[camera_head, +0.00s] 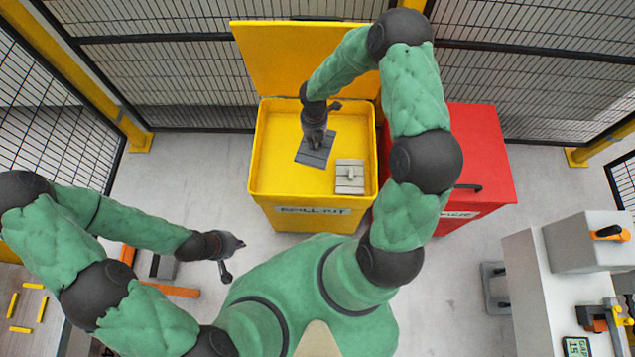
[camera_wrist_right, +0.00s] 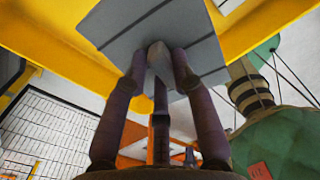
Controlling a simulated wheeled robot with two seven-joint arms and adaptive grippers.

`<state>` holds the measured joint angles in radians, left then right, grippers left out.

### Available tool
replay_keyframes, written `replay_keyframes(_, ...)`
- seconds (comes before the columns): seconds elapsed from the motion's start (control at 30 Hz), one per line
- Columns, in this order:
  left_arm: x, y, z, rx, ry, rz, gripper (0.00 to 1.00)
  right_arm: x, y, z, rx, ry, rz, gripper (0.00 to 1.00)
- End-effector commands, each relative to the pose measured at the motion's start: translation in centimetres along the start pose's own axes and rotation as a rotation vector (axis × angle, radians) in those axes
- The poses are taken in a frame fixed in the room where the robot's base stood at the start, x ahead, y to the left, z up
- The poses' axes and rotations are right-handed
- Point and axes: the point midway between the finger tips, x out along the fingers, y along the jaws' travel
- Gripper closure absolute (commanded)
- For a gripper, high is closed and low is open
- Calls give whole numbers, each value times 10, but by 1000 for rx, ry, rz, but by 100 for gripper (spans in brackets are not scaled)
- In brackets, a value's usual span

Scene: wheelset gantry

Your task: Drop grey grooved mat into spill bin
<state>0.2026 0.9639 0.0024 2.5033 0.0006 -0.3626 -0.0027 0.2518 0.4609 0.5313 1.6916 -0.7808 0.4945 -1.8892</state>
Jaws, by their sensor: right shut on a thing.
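The spill bin (camera_head: 262,160) is a yellow open box with its lid raised at the back. My right gripper (camera_head: 315,138) is over the bin's opening, shut on the grey grooved mat (camera_head: 314,157). In the right wrist view the fingers of my right gripper (camera_wrist_right: 160,75) close around a pale knob on the flat grey mat (camera_wrist_right: 200,40). A second, lighter grey grooved piece with a knob (camera_head: 350,187) lies inside the bin on the right. My left gripper (camera_head: 232,260) is open and empty, low in front of the bin at the left.
A red bin (camera_head: 485,150) with a closed lid stands right of the yellow bin. Mesh fencing (camera_head: 180,85) runs behind both. A white bench (camera_head: 535,290) with equipment is at the right, and a table (camera_head: 30,310) with yellow strips at the left.

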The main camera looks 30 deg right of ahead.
Motion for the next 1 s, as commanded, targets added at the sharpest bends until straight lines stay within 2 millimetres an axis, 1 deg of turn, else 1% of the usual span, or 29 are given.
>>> replay_keyframes(0.03, 2, -1, 0, 0, 0, 0, 100, 6, -3, 1, -60, 2, -1, 100)
replay_keyframes(0.1, 3, -1, 0, 0, 0, 0, 100, 12, -5, 2, -139, 2, 0, 100)
replay_keyframes(0.2, 4, -1, 0, 0, 0, 0, 100, 16, -7, 3, -217, 3, 0, 100)
replay_keyframes(0.3, 4, -2, 0, 0, 0, 0, 100, 19, -8, 4, -257, 3, 1, 100)
replay_keyframes(0.47, 9, -3, 0, 0, 0, 0, 100, 25, -8, 4, -268, 2, 1, 100)
replay_keyframes(0.57, 16, -6, -1, 0, 0, 0, 100, 31, -8, 4, -267, 2, 1, 100)
replay_keyframes(1.0, 57, -20, -2, 0, 0, 0, 100, 74, -8, 4, -266, 2, 1, 100)
